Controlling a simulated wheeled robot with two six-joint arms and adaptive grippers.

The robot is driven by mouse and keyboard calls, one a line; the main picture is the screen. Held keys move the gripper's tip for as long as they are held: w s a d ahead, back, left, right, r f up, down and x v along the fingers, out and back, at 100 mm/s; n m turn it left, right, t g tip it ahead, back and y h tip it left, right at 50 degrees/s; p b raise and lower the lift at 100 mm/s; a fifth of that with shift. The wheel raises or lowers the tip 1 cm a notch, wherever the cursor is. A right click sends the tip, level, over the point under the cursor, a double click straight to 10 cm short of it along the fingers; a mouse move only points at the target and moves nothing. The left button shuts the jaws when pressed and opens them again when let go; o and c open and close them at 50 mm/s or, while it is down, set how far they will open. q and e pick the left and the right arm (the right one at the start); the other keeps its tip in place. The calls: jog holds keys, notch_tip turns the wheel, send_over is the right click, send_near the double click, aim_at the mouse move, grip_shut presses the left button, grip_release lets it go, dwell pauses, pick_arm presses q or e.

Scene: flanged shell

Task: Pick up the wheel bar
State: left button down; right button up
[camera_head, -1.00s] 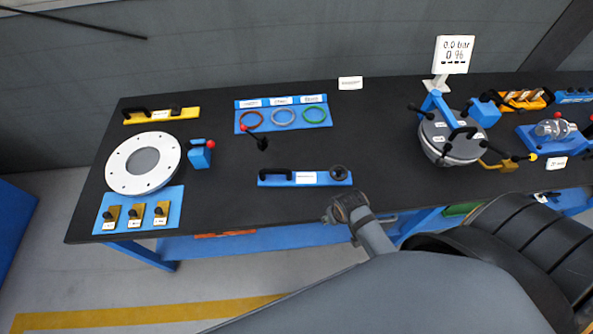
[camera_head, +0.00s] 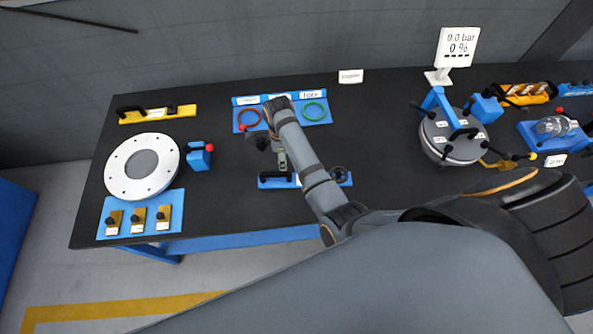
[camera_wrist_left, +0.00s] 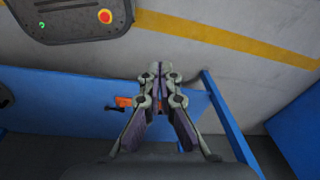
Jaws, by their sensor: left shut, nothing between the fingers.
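The wheel bar (camera_head: 318,182), a blue bar with a black handle at its left end and a dark round wheel at its right end, lies near the table's front edge in the head view. My right gripper (camera_head: 282,167) points down over its left half and hides part of the handle and label. Its fingers are too small to tell open from shut, or whether they touch the bar. My left gripper (camera_wrist_left: 160,72) shows only in the left wrist view, shut and empty, away from the tabletop and above the floor.
A blue tray with coloured rings (camera_head: 314,110) lies behind the bar, partly hidden by my arm. A blue block with a red knob (camera_head: 200,157) and a white flanged disc (camera_head: 125,187) lie left. A grey round vessel (camera_head: 455,150) stands right.

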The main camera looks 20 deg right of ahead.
aim_at(284, 172)
jog(key=shift+s+f, duration=0.2)
jog(key=shift+s, duration=0.1)
jog(key=f, duration=0.1)
jog(key=s+f, duration=0.1)
jog(key=f, duration=0.1)
jog(key=shift+a+f, duration=0.1)
jog(key=shift+f, duration=0.2)
jog(key=shift+w+f, duration=0.2)
jog(key=shift+f, duration=0.15)
jog(key=shift+w+f, duration=0.1)
jog(key=shift+w, duration=0.1)
notch_tip(284, 172, down, 2)
jog(key=b, duration=0.3)
jog(key=shift+f, duration=0.1)
notch_tip(284, 172, down, 3)
jog(key=b, duration=0.4)
jog(key=shift+w+f+b, duration=0.1)
jog(key=shift+w+b, duration=0.05)
jog(key=shift+b, duration=0.15)
jog(key=shift+r, duration=0.2)
jog(key=c, duration=0.5)
pick_arm(q)
notch_tip(284, 172, down, 7)
jog(key=s, duration=0.1)
jog(key=shift+s+a+f, duration=0.15)
jog(key=shift+s+a, duration=0.1)
jog(key=shift+s, duration=0.05)
pick_arm(e)
grip_shut()
